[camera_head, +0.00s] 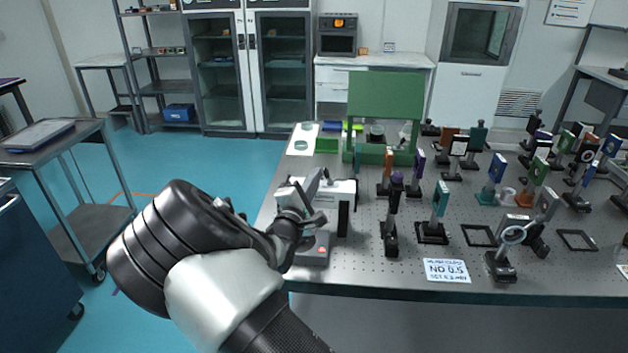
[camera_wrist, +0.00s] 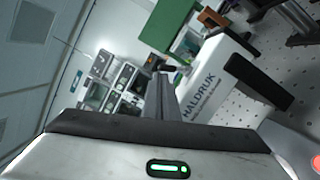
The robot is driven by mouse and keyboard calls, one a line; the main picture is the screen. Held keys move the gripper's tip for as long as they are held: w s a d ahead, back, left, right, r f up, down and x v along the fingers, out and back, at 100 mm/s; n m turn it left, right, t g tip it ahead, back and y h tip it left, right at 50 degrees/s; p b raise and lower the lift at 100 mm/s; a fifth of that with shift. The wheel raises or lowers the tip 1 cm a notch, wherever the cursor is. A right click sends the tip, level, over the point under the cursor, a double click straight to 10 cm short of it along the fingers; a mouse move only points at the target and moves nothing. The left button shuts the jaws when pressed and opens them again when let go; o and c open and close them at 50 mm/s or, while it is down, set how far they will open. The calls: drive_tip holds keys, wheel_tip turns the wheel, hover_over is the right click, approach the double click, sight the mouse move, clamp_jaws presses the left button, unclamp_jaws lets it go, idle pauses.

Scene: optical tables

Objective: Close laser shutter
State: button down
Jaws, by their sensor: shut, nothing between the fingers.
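A white laser housing (camera_head: 342,190) lettered HALDRUK stands at the left end of the optical table (camera_head: 400,272). The housing also shows in the wrist view (camera_wrist: 222,72), with a black block (camera_wrist: 262,82) at one end. My gripper (camera_head: 313,196) is at the near left side of the housing, partly overlapping it in the head view. In the wrist view its grey fingers (camera_wrist: 160,92) are together and empty, beside the housing. A small dark part (camera_wrist: 175,69) shows by the fingertips; I cannot tell whether it is the shutter or whether they touch it.
A grey box (camera_head: 314,250) with a red light sits at the table's near left edge. A green panel (camera_head: 385,97) stands behind the housing. Several optic mounts (camera_head: 440,205) crowd the table to the right.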

drive_tip(key=m+b, duration=0.1)
drive_tip(key=d+m+b, duration=0.1)
drive_tip(key=m, duration=0.1)
drive_tip(key=shift+r+g, duration=0.35)
drive_tip(key=shift+g, duration=0.05)
drive_tip(key=m+b, duration=0.1)
drive_tip(key=b, duration=0.1)
drive_tip(key=d+m+b, duration=0.1)
drive_tip(key=m+b, duration=0.1)
drive_tip(key=b, duration=0.1)
drive_tip(key=shift+r+g, duration=0.15)
drive_tip(key=shift+g, duration=0.15)
drive_tip(key=shift+d+r+m+b, duration=0.15)
drive_tip(key=shift+r+m+b, duration=0.15)
drive_tip(key=shift+m+b, duration=0.35)
drive_tip(key=shift+r+p, duration=0.2)
drive_tip(key=shift+p, duration=0.15)
drive_tip(key=shift+s+a, duration=0.15)
drive_tip(key=shift+a, duration=0.05)
